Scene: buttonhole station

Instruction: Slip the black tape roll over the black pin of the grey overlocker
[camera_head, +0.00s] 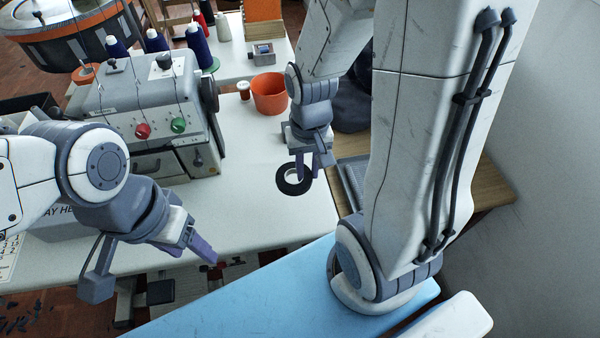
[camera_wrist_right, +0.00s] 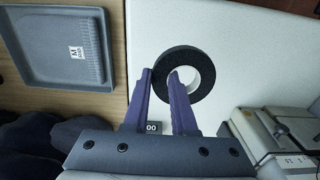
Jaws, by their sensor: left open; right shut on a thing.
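The black tape roll (camera_head: 284,184) is a ring with a pale inner core, in front of my right gripper (camera_head: 313,172). In the right wrist view, the tape roll (camera_wrist_right: 205,66) has the wall of its ring between the purple fingertips of the right gripper (camera_wrist_right: 160,74), which is shut on it. The grey overlocker (camera_head: 104,100) stands at the left, apart from the roll. Small dark fittings stand on its top; I cannot tell surely which is the black pin. My left gripper (camera_head: 205,247) is open and empty, in front of the overlocker near the table's front edge.
An orange-red pot (camera_head: 270,93) and a small thread spool (camera_head: 243,90) stand behind the roll. Blue thread cones (camera_head: 196,45) rise behind the overlocker. A grey tray (camera_wrist_right: 62,45) lies beside the white table (camera_head: 245,200). The white tabletop between overlocker and roll is clear.

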